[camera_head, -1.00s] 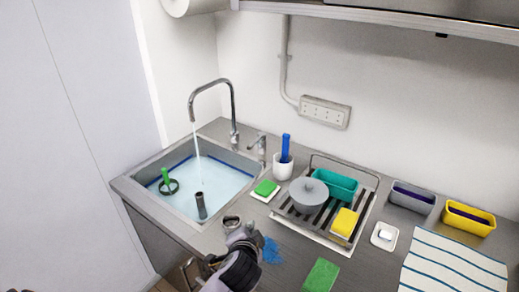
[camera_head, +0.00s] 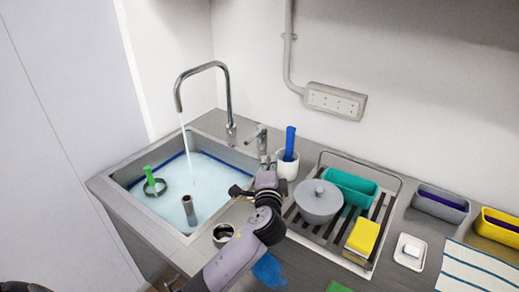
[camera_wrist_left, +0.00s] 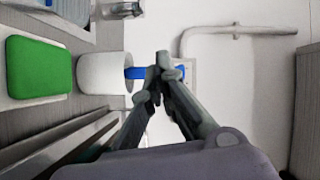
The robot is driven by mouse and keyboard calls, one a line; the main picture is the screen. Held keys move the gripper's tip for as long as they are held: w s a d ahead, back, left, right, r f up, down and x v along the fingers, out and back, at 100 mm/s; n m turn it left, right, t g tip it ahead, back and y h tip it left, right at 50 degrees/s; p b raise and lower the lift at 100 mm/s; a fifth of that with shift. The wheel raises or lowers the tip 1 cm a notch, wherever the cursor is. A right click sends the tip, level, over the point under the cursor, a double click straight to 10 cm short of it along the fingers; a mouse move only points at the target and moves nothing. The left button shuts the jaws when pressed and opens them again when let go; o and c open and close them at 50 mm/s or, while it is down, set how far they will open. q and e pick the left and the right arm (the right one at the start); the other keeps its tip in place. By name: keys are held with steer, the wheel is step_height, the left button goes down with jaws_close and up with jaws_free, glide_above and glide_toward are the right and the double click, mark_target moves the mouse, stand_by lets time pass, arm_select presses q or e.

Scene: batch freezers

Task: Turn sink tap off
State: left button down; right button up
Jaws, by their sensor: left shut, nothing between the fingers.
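The curved metal tap (camera_head: 229,95) stands behind the sink, and a thin stream of water (camera_head: 188,152) falls from its spout into the basin. A small metal lever fitting (camera_head: 261,143) stands right of the tap base. My left gripper (camera_head: 266,172) is just in front of this fitting, near the white cup; I cannot tell if it touches. In the left wrist view its fingers (camera_wrist_left: 162,62) are shut and empty, overlapping the blue-handled tool (camera_wrist_left: 136,73) in the cup. My right gripper is not in view.
The sink (camera_head: 118,183) holds water, a green-handled item (camera_head: 150,178) and a grey upright tube (camera_head: 189,210). The white cup (camera_head: 288,166) and dish rack (camera_head: 345,252) with grey pot (camera_head: 318,201) stand close right. A green sponge (camera_wrist_left: 40,68) lies beside the cup.

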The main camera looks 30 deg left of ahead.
arm_select(q)
steer(key=w+f, duration=0.2)
steer(key=p, duration=0.3)
glide_toward(255, 135)
steer(key=shift+w, duration=1.55)
steer(key=shift+w+d, duration=0.1)
steer(key=shift+d, duration=0.2)
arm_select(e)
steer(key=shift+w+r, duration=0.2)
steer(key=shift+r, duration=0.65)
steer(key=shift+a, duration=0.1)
